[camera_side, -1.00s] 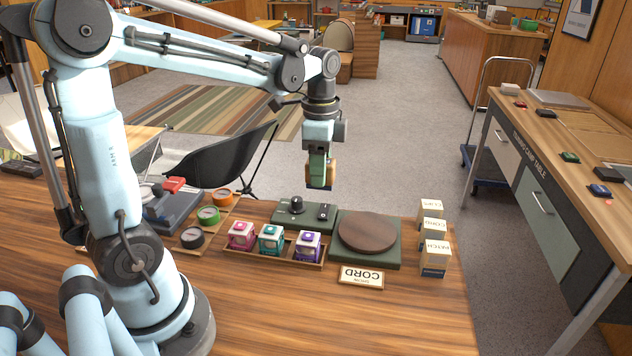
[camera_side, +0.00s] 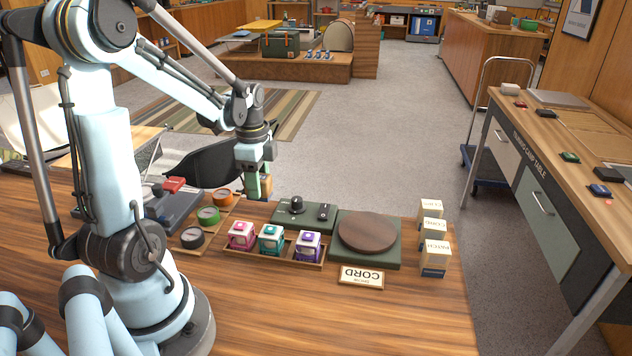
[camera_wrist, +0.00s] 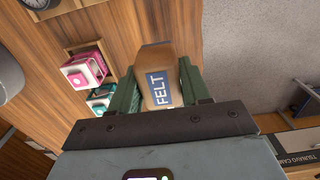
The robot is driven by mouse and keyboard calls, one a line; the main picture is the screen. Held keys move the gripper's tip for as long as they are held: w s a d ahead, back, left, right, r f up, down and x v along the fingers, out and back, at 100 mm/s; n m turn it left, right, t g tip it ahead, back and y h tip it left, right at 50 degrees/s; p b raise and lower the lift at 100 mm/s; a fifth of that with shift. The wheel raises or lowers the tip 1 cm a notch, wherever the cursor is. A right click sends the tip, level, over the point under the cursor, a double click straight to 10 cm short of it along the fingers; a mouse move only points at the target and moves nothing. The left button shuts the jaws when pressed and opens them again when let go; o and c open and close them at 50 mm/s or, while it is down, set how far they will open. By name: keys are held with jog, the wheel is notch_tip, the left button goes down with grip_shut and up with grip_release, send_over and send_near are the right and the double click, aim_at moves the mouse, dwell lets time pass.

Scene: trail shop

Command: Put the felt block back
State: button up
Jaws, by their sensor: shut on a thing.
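The felt block (camera_wrist: 158,68) is tan with a blue FELT label, and my gripper (camera_wrist: 152,92) is shut on it in the wrist view. In the side view my gripper (camera_side: 258,184) points down over the back edge of the wooden table (camera_side: 380,320), behind the green control box. There the felt block (camera_side: 266,186) is mostly hidden by the fingers. Several similar tan blocks stand in a row at the table's right side, the front one reading PATCH (camera_side: 434,258). I cannot tell from the side view how high the held block is above the table.
A tray (camera_side: 290,255) holds pink, teal and purple boxes. Right of it, a round wooden disc (camera_side: 367,232) lies on a green base, with a CORD sign (camera_side: 361,277) in front. The front right of the table is clear.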

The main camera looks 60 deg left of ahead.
jog(key=shift+s+a+f, duration=0.1)
jog(key=shift+a+f, duration=0.25)
jog(key=shift+a, duration=0.2)
jog(key=shift+f, duration=2)
jog(key=shift+f, duration=0.15)
jog(key=o, duration=1)
